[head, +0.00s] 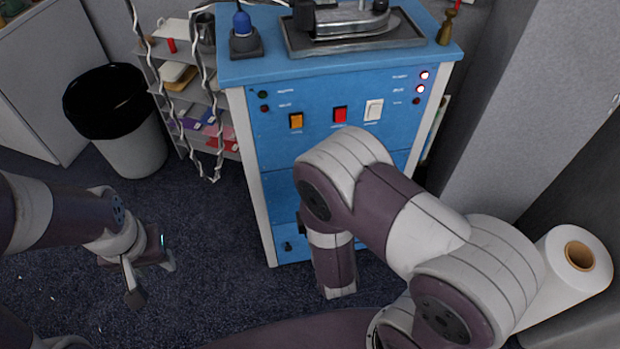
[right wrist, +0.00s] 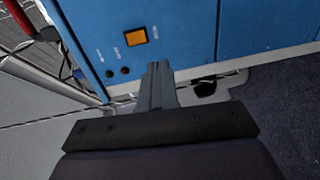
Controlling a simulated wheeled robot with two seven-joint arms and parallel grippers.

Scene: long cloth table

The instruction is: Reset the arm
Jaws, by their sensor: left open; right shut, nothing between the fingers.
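My left gripper (head: 152,279) hangs at the lower left of the head view, above the dark carpet. Its two fingers are apart with nothing between them. My right arm reaches across the middle of the head view in front of a blue cabinet (head: 370,168), its forearm pointing down; its gripper is hidden there. In the right wrist view my right gripper (right wrist: 158,70) shows with its fingers together and empty. The blue cabinet's front (right wrist: 180,35) with an orange button (right wrist: 136,37) lies beyond the fingertips.
A black-rimmed bin (head: 135,150) and a grey shelf rack (head: 190,95) stand left of the cabinet. A metal device on a tray (head: 350,38) sits on the cabinet top. A white roll (head: 560,285) is at the lower right. Open carpet lies around my left gripper.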

